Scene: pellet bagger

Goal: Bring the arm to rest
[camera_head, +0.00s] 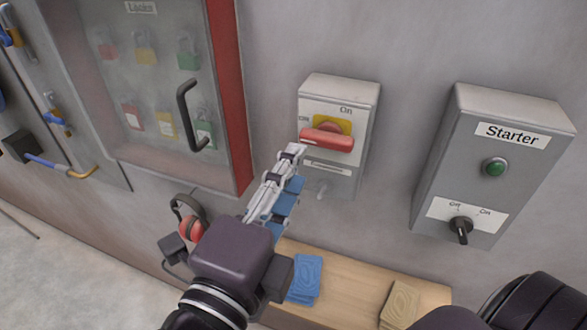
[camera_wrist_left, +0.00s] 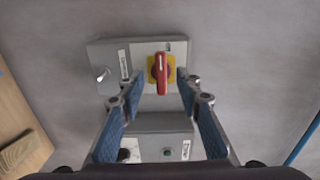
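My left gripper (camera_head: 292,156) reaches up from the bottom of the head view, with its fingertips just left of and below the red switch handle (camera_head: 327,140). In the left wrist view its two blue-padded fingers stand well apart with nothing held between them. The red handle (camera_wrist_left: 162,74) shows beyond the fingertips there, on a yellow plate. Whether a fingertip touches it cannot be told. In the head view the handle lies roughly horizontal on the grey isolator box (camera_head: 340,95). My right gripper is out of view.
A starter box (camera_head: 490,130) with a green button and black knob is right of the isolator. A lock cabinet (camera_head: 150,90) with a protruding handle is left. Red ear defenders (camera_head: 191,228) hang below it. A wooden shelf (camera_head: 350,277) holds blue and tan folded items.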

